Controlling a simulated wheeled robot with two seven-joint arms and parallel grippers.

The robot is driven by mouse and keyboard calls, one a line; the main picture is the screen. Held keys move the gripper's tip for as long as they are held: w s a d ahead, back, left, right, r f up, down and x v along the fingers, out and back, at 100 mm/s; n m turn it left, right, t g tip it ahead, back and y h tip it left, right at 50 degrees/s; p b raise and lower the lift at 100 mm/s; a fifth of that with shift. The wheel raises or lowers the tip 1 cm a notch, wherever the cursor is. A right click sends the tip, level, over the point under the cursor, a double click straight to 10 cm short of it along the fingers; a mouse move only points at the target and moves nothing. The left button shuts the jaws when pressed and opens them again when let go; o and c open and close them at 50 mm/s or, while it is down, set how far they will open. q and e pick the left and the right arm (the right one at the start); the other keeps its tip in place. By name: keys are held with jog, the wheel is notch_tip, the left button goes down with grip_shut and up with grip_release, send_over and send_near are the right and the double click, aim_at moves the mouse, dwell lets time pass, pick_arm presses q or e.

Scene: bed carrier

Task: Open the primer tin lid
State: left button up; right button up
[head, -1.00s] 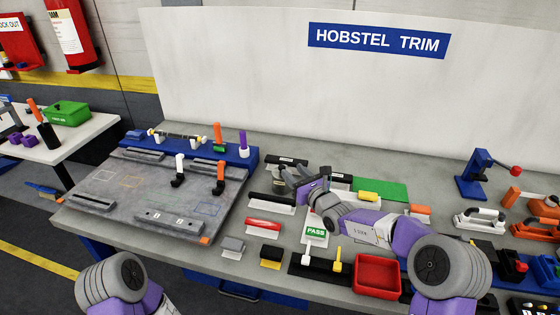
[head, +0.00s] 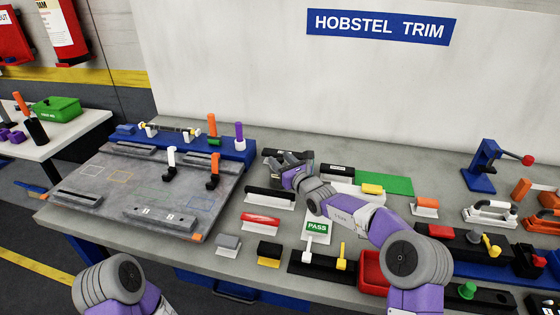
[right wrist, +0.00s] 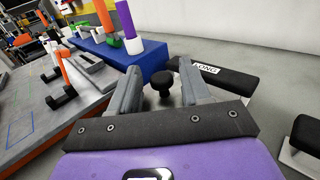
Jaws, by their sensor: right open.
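My right gripper (head: 287,158) is open over the back middle of the bench. In the right wrist view its two grey fingers (right wrist: 157,76) stand on either side of a small black round knob (right wrist: 163,86), with a gap on both sides. What the knob sits on is hidden behind the gripper, so I cannot tell whether it belongs to the primer tin lid. No tin marked as primer can be made out in the head view. My left arm shows at the lower left of the head view, with its gripper out of the picture.
A black block marked LONG (right wrist: 225,78) lies just right of the fingers. A blue rack (head: 235,147) with upright handles stands to the left, behind a grey board (head: 100,187). A green mat (head: 397,184), a PASS card (head: 317,227) and a red tray (head: 372,268) lie nearby.

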jog(key=shift+w+a, duration=0.25)
jog(key=shift+w, duration=0.3)
jog(key=shift+c, duration=0.2)
grip_shut()
